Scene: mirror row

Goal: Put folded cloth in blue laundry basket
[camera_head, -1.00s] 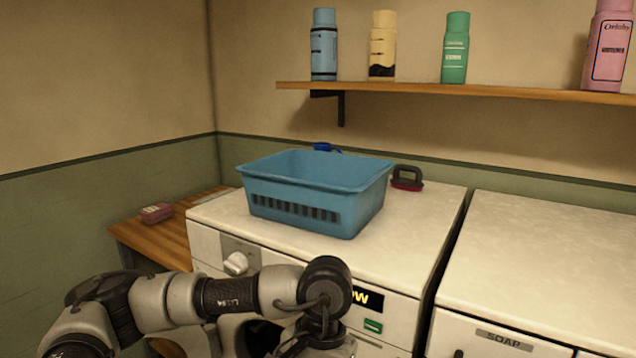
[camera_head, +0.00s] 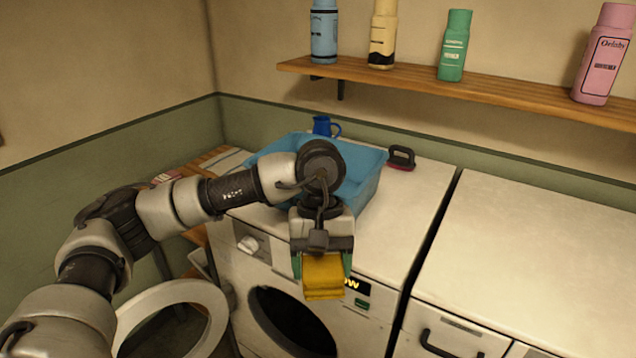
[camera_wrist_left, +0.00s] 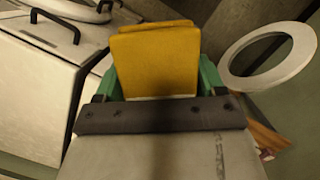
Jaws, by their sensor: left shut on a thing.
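The folded cloth (camera_head: 323,279) is yellow and hangs below my left gripper (camera_head: 322,262), which is shut on it. In the left wrist view the cloth (camera_wrist_left: 156,62) sits between the green fingers of the left gripper (camera_wrist_left: 155,85). The blue laundry basket (camera_head: 364,190) stands on top of the washing machine, behind my left arm, which hides part of it. The cloth is in front of the machine's front face, nearer to me than the basket. The inside of the basket is mostly hidden. My right gripper is not in view.
The washing machine (camera_head: 405,215) has its round door (camera_head: 135,310) swung open to the left. A shelf (camera_head: 480,88) with bottles hangs above. The right machine's top (camera_head: 540,250) is clear.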

